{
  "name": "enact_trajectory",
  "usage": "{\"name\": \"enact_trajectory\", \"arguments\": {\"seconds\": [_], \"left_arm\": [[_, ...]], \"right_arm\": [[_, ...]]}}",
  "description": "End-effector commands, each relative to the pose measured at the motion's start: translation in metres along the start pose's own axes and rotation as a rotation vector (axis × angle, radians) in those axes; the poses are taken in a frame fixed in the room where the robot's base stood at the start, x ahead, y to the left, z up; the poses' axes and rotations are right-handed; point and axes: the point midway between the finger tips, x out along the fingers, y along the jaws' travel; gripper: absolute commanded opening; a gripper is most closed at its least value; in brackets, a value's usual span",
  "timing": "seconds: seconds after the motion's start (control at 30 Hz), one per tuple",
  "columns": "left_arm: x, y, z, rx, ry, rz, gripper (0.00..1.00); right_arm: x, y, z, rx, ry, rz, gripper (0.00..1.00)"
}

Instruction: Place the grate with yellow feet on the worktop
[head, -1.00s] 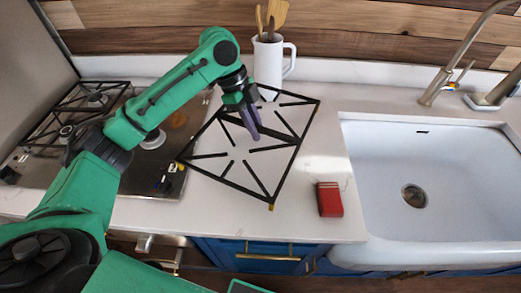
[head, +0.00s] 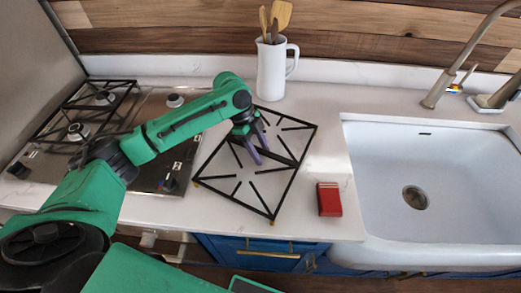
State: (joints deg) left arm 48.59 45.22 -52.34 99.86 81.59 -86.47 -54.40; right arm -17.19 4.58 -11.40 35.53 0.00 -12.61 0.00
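The grate with yellow feet (head: 285,184) is a black square frame with inward bars. It appears to lie flat on the white worktop (head: 324,232), between the hob and the sink. Small yellow feet show at its left and front corners. My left gripper (head: 262,156) is over the grate's middle bar, pointing down, with its two purple fingers apart. The fingers look open around or just above the bar; exact contact cannot be told. My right gripper is not in view.
A red box (head: 329,199) lies just right of the grate. A white jug (head: 270,70) with wooden utensils stands behind it. The hob (head: 150,176) with another black grate (head: 64,128) is at left. The white sink (head: 455,185) and tap (head: 440,88) are at right.

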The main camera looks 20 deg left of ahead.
Motion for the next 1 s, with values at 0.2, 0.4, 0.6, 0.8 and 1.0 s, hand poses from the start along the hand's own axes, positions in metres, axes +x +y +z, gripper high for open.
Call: {"name": "enact_trajectory", "arguments": {"seconds": [0.2, 0.4, 0.6, 0.8, 1.0], "left_arm": [[-0.001, 0.000, 0.000, 0.000, 0.000, -0.001, 0.50], [-0.028, -0.001, 0.000, 0.000, -0.001, -0.005, 0.50], [-0.084, -0.001, 0.000, 0.001, 0.001, -0.005, 0.50], [-0.118, -0.001, -0.001, -0.001, 0.001, -0.001, 0.50], [-0.123, 0.000, -0.001, -0.001, 0.001, 0.001, 0.50]], "right_arm": [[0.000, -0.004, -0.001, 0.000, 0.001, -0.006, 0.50], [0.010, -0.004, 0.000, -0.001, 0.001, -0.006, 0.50], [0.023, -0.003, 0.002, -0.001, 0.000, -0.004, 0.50], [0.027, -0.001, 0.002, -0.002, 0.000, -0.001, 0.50], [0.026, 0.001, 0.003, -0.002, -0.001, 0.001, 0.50]]}}
